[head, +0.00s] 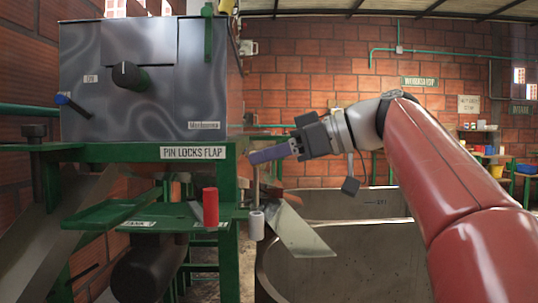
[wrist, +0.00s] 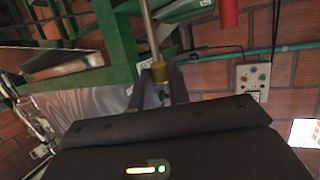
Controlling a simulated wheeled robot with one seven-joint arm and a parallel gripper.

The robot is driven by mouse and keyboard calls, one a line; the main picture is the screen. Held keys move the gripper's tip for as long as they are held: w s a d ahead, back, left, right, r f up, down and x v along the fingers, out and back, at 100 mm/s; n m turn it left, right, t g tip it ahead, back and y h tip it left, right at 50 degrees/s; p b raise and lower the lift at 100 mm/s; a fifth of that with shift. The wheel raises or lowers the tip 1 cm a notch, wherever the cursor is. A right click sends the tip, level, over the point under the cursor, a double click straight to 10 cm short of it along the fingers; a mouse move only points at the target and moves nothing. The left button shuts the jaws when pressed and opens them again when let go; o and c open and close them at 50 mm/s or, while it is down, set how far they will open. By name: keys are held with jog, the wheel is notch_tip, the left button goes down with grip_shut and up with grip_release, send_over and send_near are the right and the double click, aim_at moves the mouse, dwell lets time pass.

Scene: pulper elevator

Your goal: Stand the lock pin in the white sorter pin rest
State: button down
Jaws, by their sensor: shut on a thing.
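My gripper (head: 262,155) is shut on the lock pin (head: 256,185), a thin upright rod. In the wrist view the pin (wrist: 149,28) is a metal rod with a brass-coloured collar (wrist: 160,71) between the two fingers (wrist: 169,85). The white pin rest (head: 257,225) is a short white cylinder at the right end of the green stand. In the head view the pin's lower end lines up with the top of the white rest; I cannot tell whether it is inside, touching or just in front or behind. The white rest is not clearly visible in the wrist view.
A red cylinder (head: 210,207) stands left of the white rest and shows in the wrist view (wrist: 228,12). The grey machine box (head: 145,80) with the "PIN LOCKS FLAP" label (head: 193,153) is left of my gripper. A large grey tub (head: 335,245) is below right.

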jog(key=shift+f+b, duration=2.35)
jog(key=shift+f, duration=0.2)
jog(key=c, duration=1.2)
grip_release()
jog(key=shift+c, duration=0.2)
jog(key=p+v, duration=0.1)
jog(key=v, duration=0.6)
jog(key=shift+d, duration=0.4)
jog(key=shift+s+r, duration=0.1)
jog(key=shift+s, duration=0.05)
